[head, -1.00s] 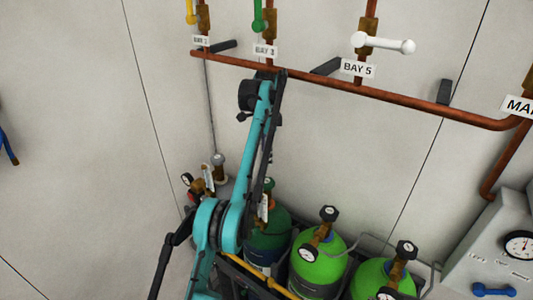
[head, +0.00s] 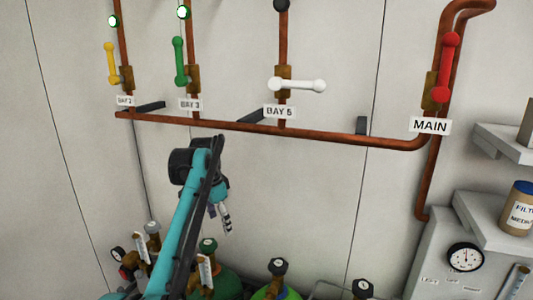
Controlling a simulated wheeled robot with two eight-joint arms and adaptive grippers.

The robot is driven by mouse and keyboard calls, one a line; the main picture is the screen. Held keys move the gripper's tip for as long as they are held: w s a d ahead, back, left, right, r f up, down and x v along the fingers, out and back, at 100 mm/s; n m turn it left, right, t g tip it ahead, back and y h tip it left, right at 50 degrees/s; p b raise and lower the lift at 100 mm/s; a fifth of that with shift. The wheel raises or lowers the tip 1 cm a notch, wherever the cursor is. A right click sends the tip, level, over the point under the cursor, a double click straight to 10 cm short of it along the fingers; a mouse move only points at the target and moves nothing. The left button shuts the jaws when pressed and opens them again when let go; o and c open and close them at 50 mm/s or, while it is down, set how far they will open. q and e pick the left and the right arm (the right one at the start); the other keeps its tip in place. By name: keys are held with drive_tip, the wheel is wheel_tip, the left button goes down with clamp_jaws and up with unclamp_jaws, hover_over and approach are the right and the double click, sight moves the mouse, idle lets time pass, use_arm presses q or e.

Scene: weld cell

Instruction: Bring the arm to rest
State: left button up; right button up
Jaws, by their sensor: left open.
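My left arm (head: 180,225) is teal and black. It rises from the bottom left in the head view and bends at a dark joint below the copper pipe. My left gripper (head: 226,222) shows small and partly hidden behind the arm, pointing down. It is open, with nothing seen between its fingers. It hangs in front of the wall, above the gas cylinders and apart from the valve handles. My right gripper is out of view.
A copper pipe (head: 330,133) carries yellow (head: 110,62), green (head: 180,62), white (head: 298,86) and red (head: 442,68) valve handles. Yellow, green and red stand upright; white lies level. Gas cylinders (head: 273,291) stand below. A gauge panel (head: 440,270) and shelf (head: 505,142) are at right.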

use_arm(q)
drive_tip(key=s+d+f+n+t+b, duration=0.4)
drive_tip(key=s+f+b, duration=0.45)
drive_tip(key=s, duration=0.55)
drive_tip(key=s+a+f+n+b, duration=0.2)
drive_tip(key=s+f+b, duration=0.2)
drive_tip(key=f, duration=0.5)
drive_tip(key=s+a+f+n+t+b, duration=0.1)
drive_tip(key=s+f+b, duration=0.3)
drive_tip(key=s+f, duration=0.5)
drive_tip(key=s+a+f+n+b, duration=0.3)
drive_tip(key=s+f, duration=0.4)
drive_tip(key=f, duration=0.3)
drive_tip(key=shift+a+f+y+b, duration=0.25)
drive_tip(key=shift+a+y+b, duration=0.05)
drive_tip(key=shift+a+b, duration=0.1)
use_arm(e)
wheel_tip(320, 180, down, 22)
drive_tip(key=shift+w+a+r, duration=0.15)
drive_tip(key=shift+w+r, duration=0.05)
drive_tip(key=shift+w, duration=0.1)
